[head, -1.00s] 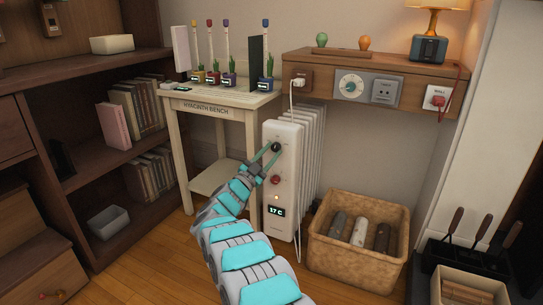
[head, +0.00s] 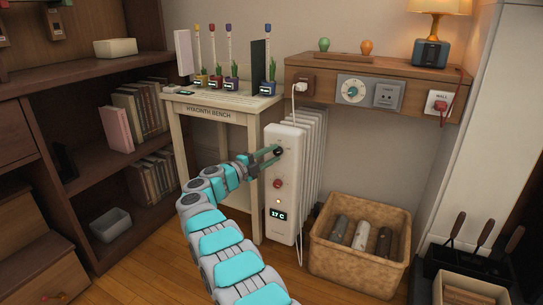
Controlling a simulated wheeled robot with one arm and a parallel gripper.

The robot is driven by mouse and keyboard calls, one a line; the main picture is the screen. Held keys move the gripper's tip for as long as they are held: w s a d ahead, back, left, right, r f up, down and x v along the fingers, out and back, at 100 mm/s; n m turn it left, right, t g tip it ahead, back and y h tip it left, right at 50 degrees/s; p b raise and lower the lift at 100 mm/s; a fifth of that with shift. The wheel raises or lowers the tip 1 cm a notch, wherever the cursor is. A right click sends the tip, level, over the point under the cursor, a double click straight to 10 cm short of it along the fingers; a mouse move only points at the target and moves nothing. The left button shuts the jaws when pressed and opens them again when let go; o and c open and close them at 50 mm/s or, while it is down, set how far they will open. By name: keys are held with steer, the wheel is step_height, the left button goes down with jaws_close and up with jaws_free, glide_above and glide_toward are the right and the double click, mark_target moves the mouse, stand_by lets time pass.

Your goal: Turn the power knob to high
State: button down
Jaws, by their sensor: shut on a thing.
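A white upright radiator heater (head: 284,225) stands on the floor beside the bench. Its front panel has a dark upper knob (head: 279,151), a red lower knob (head: 277,184), a small lit lamp and a display reading 17 C. My gripper (head: 277,151) reaches in from the left with its thin fingers shut on the dark upper knob. The fingers partly cover the knob, and its marks are too small to read. The red knob is clear of my gripper.
The hyacinth bench (head: 212,113) with potted plants stands behind my arm. A wicker basket (head: 357,245) of logs sits to the right of the heater. A wooden wall shelf (head: 430,92) holds a dial, sockets and a lamp. Bookshelves fill the left.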

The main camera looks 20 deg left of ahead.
steer(key=shift+m, duration=0.6)
steer(key=c, duration=0.5)
jaws_free()
steer(key=shift+s, duration=0.1)
steer(key=v, duration=0.7)
steer(key=shift+s+a+p, duration=0.15)
steer(key=shift+s+p, duration=0.1)
steer(key=shift+p, duration=0.1)
steer(key=shift+r, duration=0.1)
